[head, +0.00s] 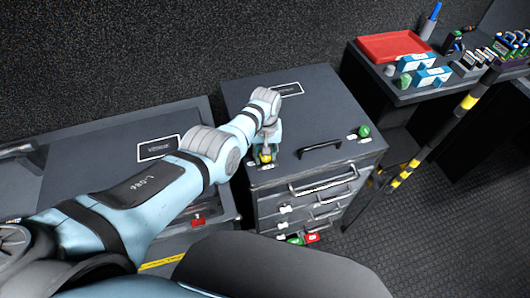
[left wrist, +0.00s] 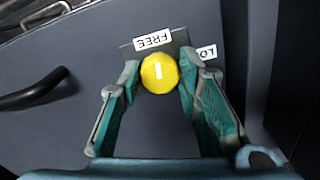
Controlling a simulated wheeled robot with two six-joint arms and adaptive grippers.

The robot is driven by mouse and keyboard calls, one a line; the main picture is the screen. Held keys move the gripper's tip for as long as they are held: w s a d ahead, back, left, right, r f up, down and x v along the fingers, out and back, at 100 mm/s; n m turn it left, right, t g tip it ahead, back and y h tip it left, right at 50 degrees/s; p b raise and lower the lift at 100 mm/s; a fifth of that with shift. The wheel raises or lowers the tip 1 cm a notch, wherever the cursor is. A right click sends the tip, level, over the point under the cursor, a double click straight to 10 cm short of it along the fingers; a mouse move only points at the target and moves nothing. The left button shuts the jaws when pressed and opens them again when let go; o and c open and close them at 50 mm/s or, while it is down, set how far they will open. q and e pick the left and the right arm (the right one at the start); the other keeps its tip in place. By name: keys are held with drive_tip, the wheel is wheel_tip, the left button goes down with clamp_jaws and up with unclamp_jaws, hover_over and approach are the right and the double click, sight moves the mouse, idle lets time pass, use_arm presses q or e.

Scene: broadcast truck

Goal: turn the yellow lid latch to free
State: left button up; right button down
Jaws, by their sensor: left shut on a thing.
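The yellow lid latch (head: 265,158) is a round knob on the top of a dark grey drawer cabinet (head: 300,110), near its left front corner. In the left wrist view the yellow latch (left wrist: 158,74) has a short white mark, roughly upright in the picture. A "FREE" label (left wrist: 153,39) sits just above it, and a partly hidden label starting "LO" (left wrist: 208,52) is at its right. Both labels appear upside down. My left gripper (head: 267,146) reaches down onto the latch, and its fingers (left wrist: 159,78) are shut on the knob's two sides. My right gripper is out of view.
A black lid handle (head: 320,149) and a green knob (head: 363,132) are on the cabinet top to the right. Drawers with metal handles (head: 322,187) are on the front. A side desk holds a red tray (head: 392,46) and small boxes. A striped pole (head: 440,133) stands right.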

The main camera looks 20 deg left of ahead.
use_arm(q)
drive_tip(key=shift+s+f, duration=0.15)
drive_tip(key=o, duration=1.1)
drive_tip(key=shift+o, duration=0.2)
wheel_tip(320, 180, up, 12)
